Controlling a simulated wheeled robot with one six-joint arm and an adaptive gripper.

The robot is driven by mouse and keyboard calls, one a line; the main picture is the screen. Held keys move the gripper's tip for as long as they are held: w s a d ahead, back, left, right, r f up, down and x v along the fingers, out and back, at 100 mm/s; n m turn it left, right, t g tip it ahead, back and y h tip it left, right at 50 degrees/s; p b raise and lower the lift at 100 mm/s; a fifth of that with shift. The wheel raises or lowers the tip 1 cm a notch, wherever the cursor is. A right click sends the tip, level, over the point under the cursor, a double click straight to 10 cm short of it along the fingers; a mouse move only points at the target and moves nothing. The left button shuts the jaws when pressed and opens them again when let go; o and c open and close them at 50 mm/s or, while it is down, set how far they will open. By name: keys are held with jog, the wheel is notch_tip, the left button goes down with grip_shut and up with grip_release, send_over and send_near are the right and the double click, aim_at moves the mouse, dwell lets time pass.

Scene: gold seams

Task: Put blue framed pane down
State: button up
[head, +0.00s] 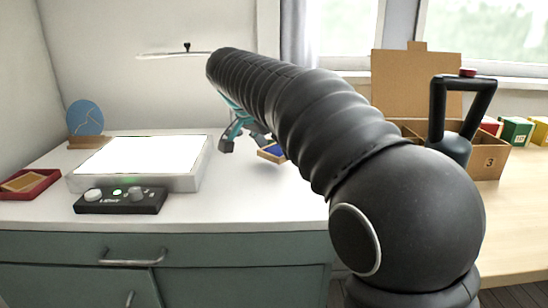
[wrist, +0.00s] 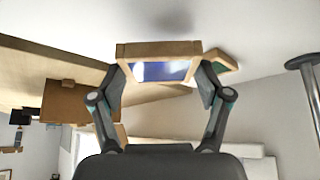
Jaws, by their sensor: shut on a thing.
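The blue framed pane is a small wooden frame with blue glass. In the wrist view the pane (wrist: 160,70) sits between both fingertips of my gripper (wrist: 160,82), which is shut on it. In the head view the pane (head: 272,152) shows partly beside my arm, over the white counter right of the lit panel. My gripper (head: 240,138) is partly hidden there by my arm. A blurred dark shadow lies on the white surface beyond the pane in the wrist view. I cannot tell whether the pane touches the counter.
The lit panel (head: 145,157) lies on the white counter (head: 240,200), behind a black control box (head: 120,201). A red tray (head: 32,186) and a blue disc (head: 85,117) on a stand are at left. A wooden box (head: 488,160) stands right. A green-centred framed piece (wrist: 222,60) shows behind the pane.

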aim_at(271, 153)
jog(key=shift+f, duration=1.5)
jog(key=shift+f, duration=0.1)
jog(key=o, duration=1.3)
jog(key=shift+r, duration=0.2)
jog(key=p+v, duration=0.1)
jog(key=v, duration=1.1)
jog(key=shift+f, duration=0.1)
